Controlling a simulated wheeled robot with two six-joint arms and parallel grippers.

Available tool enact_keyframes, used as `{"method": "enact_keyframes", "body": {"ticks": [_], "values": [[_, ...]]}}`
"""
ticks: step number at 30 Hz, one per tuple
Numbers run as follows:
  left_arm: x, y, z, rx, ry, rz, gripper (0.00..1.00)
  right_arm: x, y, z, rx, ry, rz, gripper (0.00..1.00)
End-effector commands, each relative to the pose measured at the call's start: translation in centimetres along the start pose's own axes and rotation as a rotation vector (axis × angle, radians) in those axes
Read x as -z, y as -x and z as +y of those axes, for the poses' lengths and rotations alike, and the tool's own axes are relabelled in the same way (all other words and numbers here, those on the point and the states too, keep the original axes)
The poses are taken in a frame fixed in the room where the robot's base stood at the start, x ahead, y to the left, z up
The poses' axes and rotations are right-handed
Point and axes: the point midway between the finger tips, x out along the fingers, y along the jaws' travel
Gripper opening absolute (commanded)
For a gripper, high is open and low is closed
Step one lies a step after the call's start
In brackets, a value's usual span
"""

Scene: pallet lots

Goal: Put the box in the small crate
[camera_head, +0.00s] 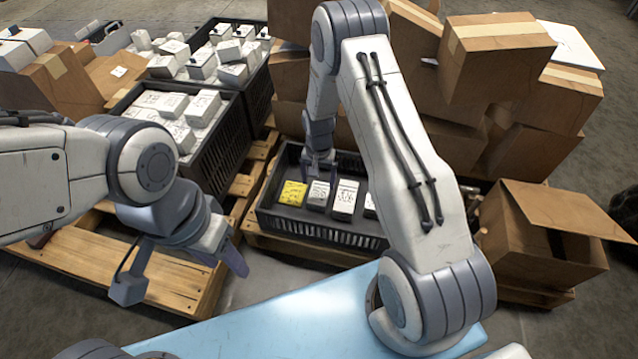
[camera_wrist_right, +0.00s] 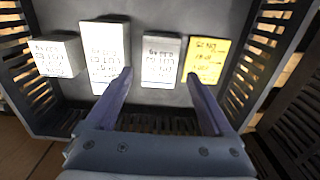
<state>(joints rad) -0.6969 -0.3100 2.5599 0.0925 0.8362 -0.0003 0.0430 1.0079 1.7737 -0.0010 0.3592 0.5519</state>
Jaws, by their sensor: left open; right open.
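The small black crate (camera_head: 305,222) stands on a pallet in the middle of the head view. It holds a yellow box (camera_head: 292,193) and several white boxes in a row. My right gripper (camera_head: 319,165) is open over the crate. In the right wrist view its fingers (camera_wrist_right: 160,80) point to either side of the white box (camera_wrist_right: 160,58) beside the yellow one (camera_wrist_right: 206,60); I cannot tell whether they touch it. Two more white boxes (camera_wrist_right: 105,55) lie to the left there. My left gripper (camera_head: 181,277) is open and empty, above the left pallet.
Two larger black crates (camera_head: 215,140) filled with white boxes stand left of the small crate. Brown cartons (camera_head: 490,65) are piled behind and to the right, with an open carton (camera_head: 540,240) at right. A light blue surface (camera_head: 290,325) lies in front.

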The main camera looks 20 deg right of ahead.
Motion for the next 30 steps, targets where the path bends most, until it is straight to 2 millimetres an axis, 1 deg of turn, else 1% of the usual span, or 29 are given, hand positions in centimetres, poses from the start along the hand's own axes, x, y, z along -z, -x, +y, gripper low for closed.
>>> {"method": "enact_keyframes", "body": {"ticks": [1,4,8,11,14,17,18,20,21,22,23,24,25,26,27,30], "values": [[0.1,1.3,0.1,0.0,0.0,0.0,0.5,0.0,1.7,0.0,0.0,0.0,0.0,0.87],[0.1,2.0,0.1,0.0,0.0,0.0,0.5,0.0,3.1,0.0,0.001,0.0,0.001,0.87],[0.1,2.6,0.2,0.0,0.0,0.0,0.5,0.0,4.1,0.0,0.0,0.0,0.0,0.87],[0.1,2.7,0.2,0.0,0.0,0.0,0.5,-0.4,5.3,-0.5,0.002,0.022,0.002,0.87],[0.1,2.6,0.2,0.0,0.0,0.0,0.5,-2.0,8.2,-2.1,0.008,0.101,0.007,0.87],[0.1,2.6,0.2,0.0,0.0,0.0,0.5,-5.5,13.1,-4.3,0.02,0.241,0.014,0.87],[0.1,2.6,0.2,0.0,0.0,0.0,0.5,-7.3,15.2,-5.0,0.023,0.308,0.014,0.87],[0.1,2.6,0.2,0.0,0.0,0.0,0.5,-10.4,18.2,-5.6,0.03,0.412,0.015,0.87],[0.1,2.6,0.2,0.0,0.0,0.0,0.5,-12.6,20.0,-5.8,0.034,0.482,0.014,0.87],[0.1,2.6,0.2,0.0,0.0,0.0,0.5,-14.2,21.3,-5.8,0.038,0.535,0.014,0.87],[0.1,2.6,0.2,0.0,0.0,0.0,0.5,-15.8,22.6,-5.7,0.042,0.587,0.015,0.87],[0.1,2.6,0.2,0.0,0.0,0.0,0.5,-17.9,24.1,-5.4,0.047,0.656,0.014,0.87],[0.1,2.6,0.2,0.0,0.0,0.0,0.5,-19.5,25.2,-5.0,0.051,0.707,0.014,0.87],[0.1,2.6,0.2,0.0,0.0,0.0,0.5,-21.1,26.1,-4.6,0.056,0.76,0.014,0.87],[0.1,2.6,0.2,0.0,0.0,0.0,0.5,-23.1,27.3,-3.8,0.061,0.828,0.013,0.87],[0.1,2.6,0.2,0.0,0.0,0.0,0.5,-27.4,29.3,-1.5,0.075,0.983,0.01,0.87]]}}
